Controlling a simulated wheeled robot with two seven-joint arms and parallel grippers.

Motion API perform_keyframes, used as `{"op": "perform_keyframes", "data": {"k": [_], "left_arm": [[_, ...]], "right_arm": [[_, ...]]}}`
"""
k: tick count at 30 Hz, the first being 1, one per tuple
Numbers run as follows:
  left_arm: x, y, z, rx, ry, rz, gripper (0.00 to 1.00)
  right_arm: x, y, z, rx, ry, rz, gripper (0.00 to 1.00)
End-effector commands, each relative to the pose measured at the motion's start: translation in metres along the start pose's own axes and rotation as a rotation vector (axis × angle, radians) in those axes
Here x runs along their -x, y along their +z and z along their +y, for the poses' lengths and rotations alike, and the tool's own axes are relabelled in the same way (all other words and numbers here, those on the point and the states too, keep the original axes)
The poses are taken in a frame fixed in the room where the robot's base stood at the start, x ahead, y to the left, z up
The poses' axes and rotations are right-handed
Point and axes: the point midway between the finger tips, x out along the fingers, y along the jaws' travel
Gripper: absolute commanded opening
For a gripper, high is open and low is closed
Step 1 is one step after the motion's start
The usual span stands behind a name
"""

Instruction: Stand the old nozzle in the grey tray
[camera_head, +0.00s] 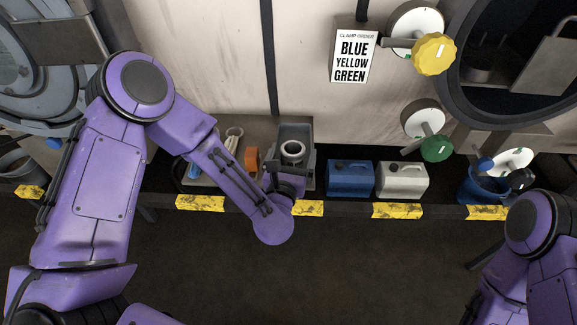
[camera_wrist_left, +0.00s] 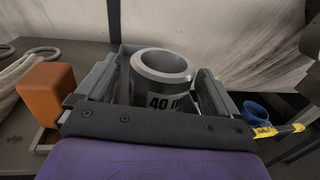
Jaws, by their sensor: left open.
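The old nozzle (camera_head: 292,148) is a grey ring-topped cylinder. It stands upright, open end up, inside the grey tray (camera_head: 309,133) on the ledge. My left gripper (camera_head: 287,172) is at the front of the tray. In the left wrist view its fingers (camera_wrist_left: 153,88) are open, one on each side of the nozzle, with gaps showing. The nozzle's base is hidden. My right gripper is out of view; only part of that arm shows at lower right.
An orange block (camera_head: 252,160) sits just left of the tray. A blue container (camera_head: 350,179) and a white container (camera_head: 402,180) stand to the right, then a blue bucket (camera_head: 473,186). A wall with yellow and green handwheels rises behind. The floor in front is clear.

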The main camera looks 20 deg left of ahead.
Motion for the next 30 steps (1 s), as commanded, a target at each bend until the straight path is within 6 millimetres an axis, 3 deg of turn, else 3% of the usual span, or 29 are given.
{"op": "perform_keyframes", "data": {"k": [10,12,18,26,29,30], "left_arm": [[0.089,-0.006,-0.001,-0.002,-0.008,0.001,0.95],[0.102,0.002,-0.002,-0.004,-0.008,0.002,0.95],[0.118,0.001,0.000,-0.002,-0.003,0.002,0.95],[0.119,-0.004,0.001,-0.027,-0.004,0.010,0.95],[0.121,-0.033,0.007,-0.305,-0.036,0.091,0.95],[0.125,-0.057,0.014,-0.517,-0.074,0.155,0.95]], "right_arm": [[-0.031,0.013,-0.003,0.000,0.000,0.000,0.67],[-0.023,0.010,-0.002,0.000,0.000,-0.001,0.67],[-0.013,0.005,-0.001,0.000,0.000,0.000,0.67],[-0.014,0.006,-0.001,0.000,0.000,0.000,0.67],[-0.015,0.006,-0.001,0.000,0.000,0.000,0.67],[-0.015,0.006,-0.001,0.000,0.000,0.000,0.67]]}}
